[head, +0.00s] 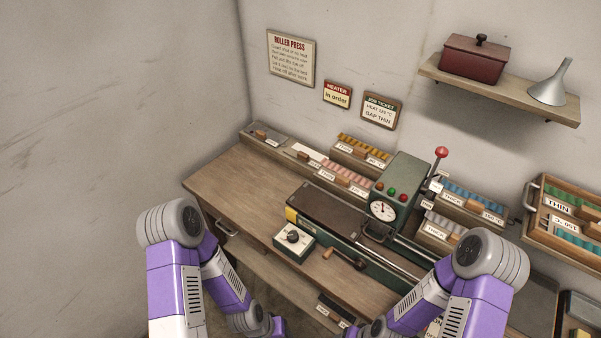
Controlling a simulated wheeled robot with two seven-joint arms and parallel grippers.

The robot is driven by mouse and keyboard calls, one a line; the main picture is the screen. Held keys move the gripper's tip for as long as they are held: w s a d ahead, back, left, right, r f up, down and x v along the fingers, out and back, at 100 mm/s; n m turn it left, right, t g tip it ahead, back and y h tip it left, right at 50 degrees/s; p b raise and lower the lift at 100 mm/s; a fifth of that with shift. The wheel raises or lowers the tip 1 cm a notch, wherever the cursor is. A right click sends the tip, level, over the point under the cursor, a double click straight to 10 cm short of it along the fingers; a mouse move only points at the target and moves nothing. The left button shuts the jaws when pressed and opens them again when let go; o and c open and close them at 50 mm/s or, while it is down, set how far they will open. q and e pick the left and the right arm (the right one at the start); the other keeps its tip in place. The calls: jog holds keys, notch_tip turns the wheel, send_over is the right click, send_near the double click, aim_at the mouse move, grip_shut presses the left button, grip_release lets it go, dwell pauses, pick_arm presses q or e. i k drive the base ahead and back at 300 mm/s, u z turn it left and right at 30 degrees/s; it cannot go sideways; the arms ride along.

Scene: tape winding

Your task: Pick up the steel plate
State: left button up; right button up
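I cannot single out a steel plate for certain. A flat dark-grey panel (532,301) lies at the lower right, partly behind my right arm; its material is unclear. A shallow grey bin (268,132) stands at the back left of the bench, with a small brown tab and label in it. My two purple and white arms come in from the bottom left and bottom right and bend down toward the bottom edge. Neither gripper's fingers show; both lie below the frame or behind my arm links.
The green roller press (401,183) with its gauge and red-knobbed lever stands mid-bench (236,177). A dial box (294,240) sits at the front. Labelled bins of coloured strips line the back. A wooden rack (568,217) stands right. The bench's left part is clear.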

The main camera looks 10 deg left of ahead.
aim_at(272, 138)
jog(key=z, duration=3.6)
jog(key=k, duration=1.95)
jog(key=u, duration=2.1)
